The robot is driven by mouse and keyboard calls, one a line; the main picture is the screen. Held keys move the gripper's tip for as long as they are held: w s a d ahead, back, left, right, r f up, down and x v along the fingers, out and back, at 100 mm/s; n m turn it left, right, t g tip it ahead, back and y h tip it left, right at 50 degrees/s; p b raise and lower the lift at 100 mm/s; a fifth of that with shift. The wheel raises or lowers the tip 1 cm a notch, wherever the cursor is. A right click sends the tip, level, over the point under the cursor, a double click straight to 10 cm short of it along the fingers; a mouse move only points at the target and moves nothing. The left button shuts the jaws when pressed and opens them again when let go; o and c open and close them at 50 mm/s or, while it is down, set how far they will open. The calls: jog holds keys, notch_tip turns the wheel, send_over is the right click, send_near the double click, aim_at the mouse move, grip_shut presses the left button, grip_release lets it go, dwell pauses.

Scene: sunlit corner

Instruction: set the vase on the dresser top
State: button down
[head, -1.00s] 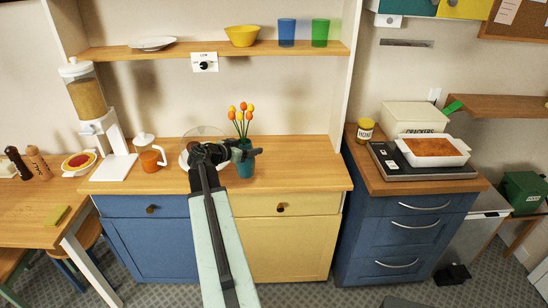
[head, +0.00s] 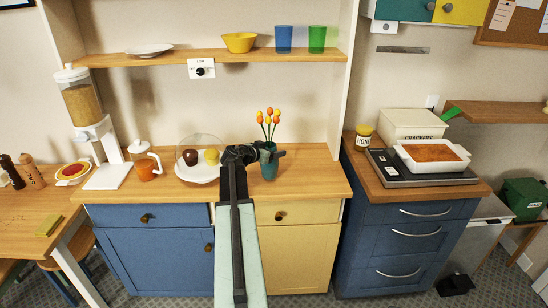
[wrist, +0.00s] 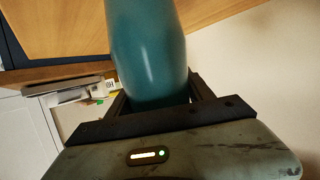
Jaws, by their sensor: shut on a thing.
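The teal vase (head: 269,168) holds several orange and yellow tulips. It stands upright in the head view, over the wooden dresser top (head: 310,185). My gripper (head: 268,153) is shut on the upper part of the vase. In the wrist view, the vase (wrist: 150,50) fills the space between the dark fingers. I cannot tell whether the vase's base touches the wood or is a little above it. The dresser has a blue front on the left and a yellow one on the right. The flowers are out of the wrist view.
A plate under a clear dome (head: 197,180) stands just left of my gripper. An orange jug (head: 146,165) and a cereal dispenser (head: 98,135) are farther left. A shelf (head: 165,57) runs above. The dresser top right of the vase is clear.

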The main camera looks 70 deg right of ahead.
jog(key=shift+f, duration=0.8)
jog(key=shift+r, duration=0.2)
jog(key=shift+f, duration=0.15)
jog(key=shift+c, duration=2)
grip_release()
